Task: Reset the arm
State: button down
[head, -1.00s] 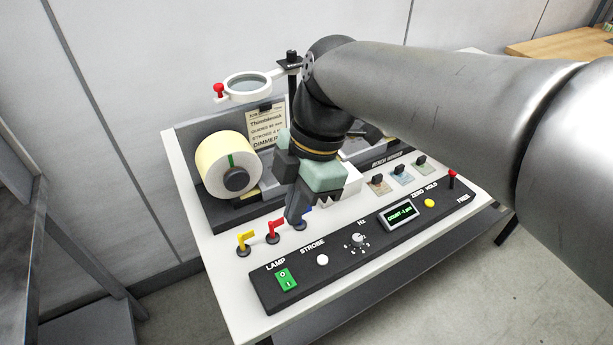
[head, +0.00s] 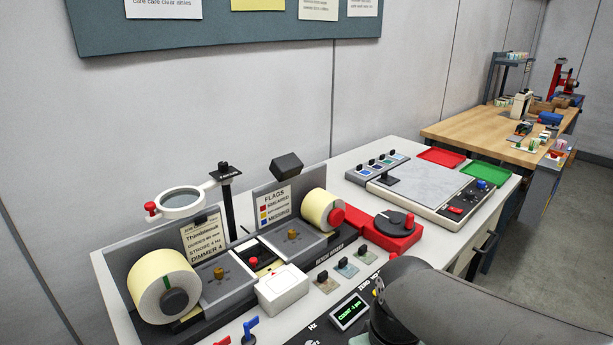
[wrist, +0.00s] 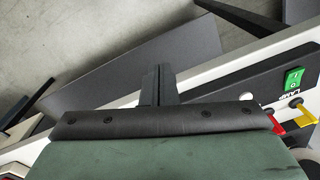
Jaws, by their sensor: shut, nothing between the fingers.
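My gripper (wrist: 158,85) shows in the wrist view with its two dark fingers together and nothing between them. It hangs over the front edge of the label rewinder bench, with the floor and a dark panel beyond. The green lamp switch (wrist: 294,78) is to the right of the fingers, apart from them. In the head view my arm lies at the lower right and my gripper is out of sight. The rewinder (head: 262,262) stands on the white bench with a large label roll (head: 163,287) at left and a smaller roll (head: 321,209) at right.
A ring magnifier (head: 182,203) on a post stands behind the rolls. A red turntable unit (head: 391,228), a grey plate (head: 425,183) and red and green trays (head: 487,175) fill the bench's right. Yellow (wrist: 304,122) and red flag levers (wrist: 275,122) are near my gripper.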

jog(key=d+m, duration=0.1)
jog(key=s+d+f+m, duration=0.1)
jog(key=f+m, duration=0.1)
jog(key=shift+s+d+m, duration=0.35)
jog(key=shift+d+m, duration=0.05)
dwell(0.5)
